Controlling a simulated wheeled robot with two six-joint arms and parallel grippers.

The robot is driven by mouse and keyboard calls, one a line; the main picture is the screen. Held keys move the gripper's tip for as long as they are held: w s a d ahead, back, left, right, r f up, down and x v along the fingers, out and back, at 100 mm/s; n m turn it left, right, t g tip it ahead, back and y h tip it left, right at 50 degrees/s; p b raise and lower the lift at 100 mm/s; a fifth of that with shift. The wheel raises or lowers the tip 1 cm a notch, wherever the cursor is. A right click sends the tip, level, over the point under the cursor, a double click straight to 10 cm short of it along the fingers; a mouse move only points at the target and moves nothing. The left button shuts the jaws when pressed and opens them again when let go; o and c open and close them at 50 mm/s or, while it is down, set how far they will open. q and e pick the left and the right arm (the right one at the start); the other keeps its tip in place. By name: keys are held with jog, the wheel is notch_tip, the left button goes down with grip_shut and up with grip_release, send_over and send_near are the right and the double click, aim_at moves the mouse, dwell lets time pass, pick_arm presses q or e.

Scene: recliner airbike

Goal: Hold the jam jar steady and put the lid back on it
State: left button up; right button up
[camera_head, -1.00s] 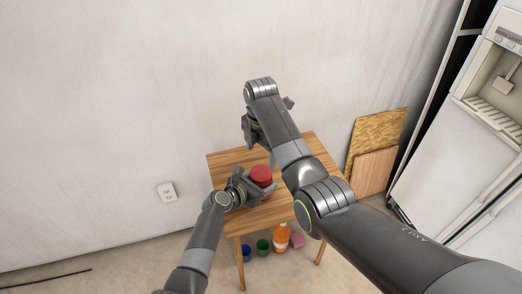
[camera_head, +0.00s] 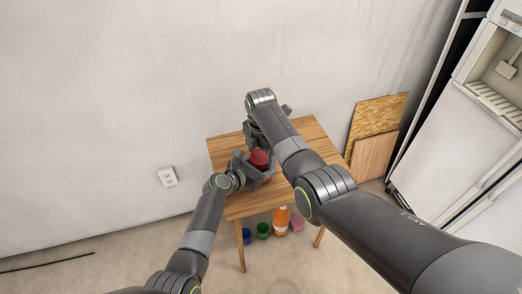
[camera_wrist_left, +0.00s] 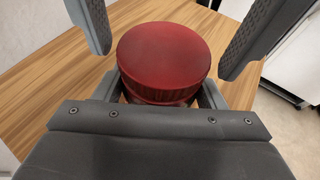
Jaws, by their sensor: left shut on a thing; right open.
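The jam jar (camera_head: 267,177) stands upright at the table's front part, its body mostly hidden by my grippers. My left gripper (camera_head: 256,177) is shut on the jar from the left. In the left wrist view its fingers run along both sides of the jar below the red lid (camera_wrist_left: 163,62). The lid lies over the jar's top; I cannot tell whether it is fully seated. My right gripper (camera_head: 258,143) is over the jar from behind. Its two fingers stand open on either side of the lid in the left wrist view (camera_wrist_left: 165,60), with gaps to it.
The wooden table (camera_head: 232,152) is otherwise bare where visible. Below it on the floor are an orange bottle (camera_head: 281,221), a green cup (camera_head: 263,231), a blue cup (camera_head: 246,236) and a pink thing (camera_head: 297,224). Boards (camera_head: 374,135) lean on the wall.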

jog(key=shift+c, duration=0.5)
jog(key=c, duration=0.9)
jog(key=m, duration=0.6)
jog(key=o, duration=1.1)
jog(key=shift+r, duration=2.25)
jog(key=shift+c, duration=0.5)
